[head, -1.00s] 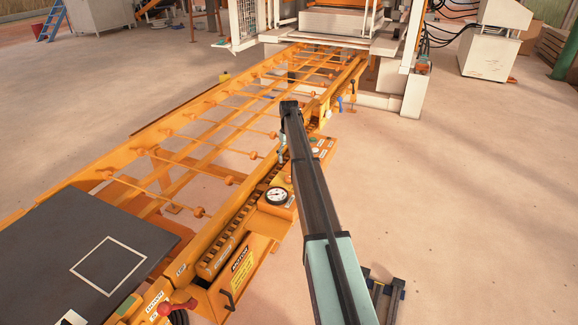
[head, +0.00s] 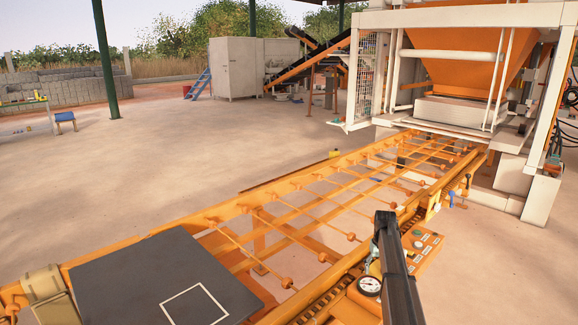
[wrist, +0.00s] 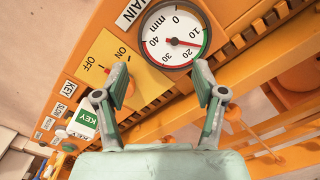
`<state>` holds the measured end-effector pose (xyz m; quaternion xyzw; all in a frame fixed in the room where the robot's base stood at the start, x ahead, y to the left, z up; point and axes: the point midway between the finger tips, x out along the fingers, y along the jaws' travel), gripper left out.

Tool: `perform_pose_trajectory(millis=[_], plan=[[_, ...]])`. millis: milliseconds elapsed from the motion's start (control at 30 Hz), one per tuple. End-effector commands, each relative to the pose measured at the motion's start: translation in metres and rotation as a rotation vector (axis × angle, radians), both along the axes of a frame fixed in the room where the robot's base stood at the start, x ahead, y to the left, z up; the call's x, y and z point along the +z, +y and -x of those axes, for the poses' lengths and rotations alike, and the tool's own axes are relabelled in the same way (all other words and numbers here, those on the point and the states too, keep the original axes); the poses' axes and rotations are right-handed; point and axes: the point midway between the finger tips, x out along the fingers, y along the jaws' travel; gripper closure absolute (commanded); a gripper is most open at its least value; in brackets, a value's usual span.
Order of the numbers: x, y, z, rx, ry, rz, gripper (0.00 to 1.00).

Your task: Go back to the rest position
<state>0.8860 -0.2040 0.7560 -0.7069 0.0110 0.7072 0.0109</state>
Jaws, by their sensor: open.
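My gripper (wrist: 160,85) is open and empty in the wrist view, its two grey-green fingers spread apart over the orange control panel. A round white dial gauge (wrist: 173,40) marked in mm lies just beyond the fingertips. A white and green KEY piece (wrist: 84,124) is left of that finger. In the head view, my dark arm reaches in from the bottom right beside the gauge (head: 369,286) and hides part of the panel.
The orange roller conveyor (head: 262,215) runs toward the white and orange press (head: 455,60) at the back right. A dark board (head: 150,275) with a white square outline lies at its near end. Open concrete floor (head: 190,150) extends to the left.

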Motion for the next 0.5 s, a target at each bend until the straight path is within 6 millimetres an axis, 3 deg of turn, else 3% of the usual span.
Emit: perform_pose_trajectory(millis=[33,300,500], plan=[[-0.017,0.023,0.035,0.006,0.004,-0.001,0.3],[-0.084,0.11,0.16,0.017,0.001,0.0,0.3],[-0.118,0.162,0.263,0.025,0.0,0.0,0.3]])
